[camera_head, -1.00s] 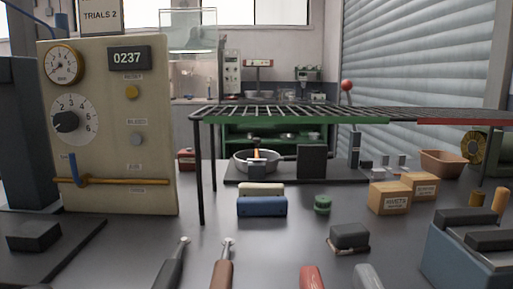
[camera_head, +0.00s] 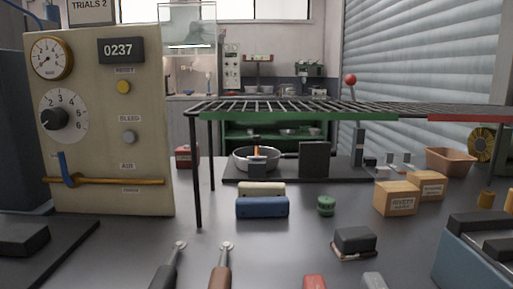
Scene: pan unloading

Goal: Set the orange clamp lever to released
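A small upright orange lever (camera_head: 256,143) shows at the pan (camera_head: 270,154), behind a small grey block (camera_head: 257,167). I take it for the clamp lever, but it is too small to read its setting. The pan sits on a dark base plate (camera_head: 233,175) under the wire rack, with a dark upright block (camera_head: 314,159) to its right. Part of an orange knob (camera_head: 509,202) also shows at the right edge, near a blue box (camera_head: 462,258). Neither of my grippers is in view.
A wire rack (camera_head: 300,110) stands over the pan. A beige control panel (camera_head: 145,150) is at left. A blue roll (camera_head: 262,207), a green knob (camera_head: 326,205), cardboard boxes (camera_head: 396,199) and hand tools (camera_head: 220,275) lie on the table. Bare tabletop shows between them.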

